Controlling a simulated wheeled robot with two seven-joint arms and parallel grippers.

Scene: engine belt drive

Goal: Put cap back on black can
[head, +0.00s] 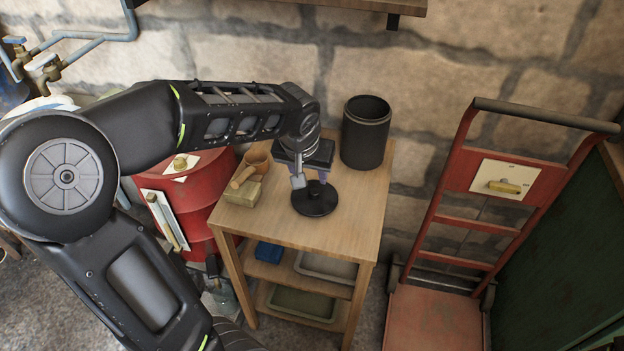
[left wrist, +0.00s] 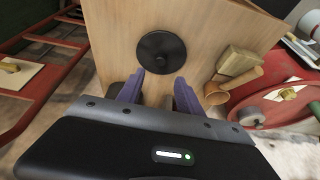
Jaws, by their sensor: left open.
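The black can (head: 365,133) stands upright and open-topped at the back right of the small wooden table (head: 343,220). Its round black cap (head: 314,200) lies flat on the table in front of the can, a little to its left. My left gripper (head: 309,181) is above the cap and hides part of its far side. In the left wrist view the cap (left wrist: 161,51) lies beyond the two purple fingertips (left wrist: 158,88), which are apart with nothing between them. My right gripper is not in view.
A red drum (head: 190,190) stands left of the table, a red hand truck (head: 480,200) to the right. The table's front right is clear.

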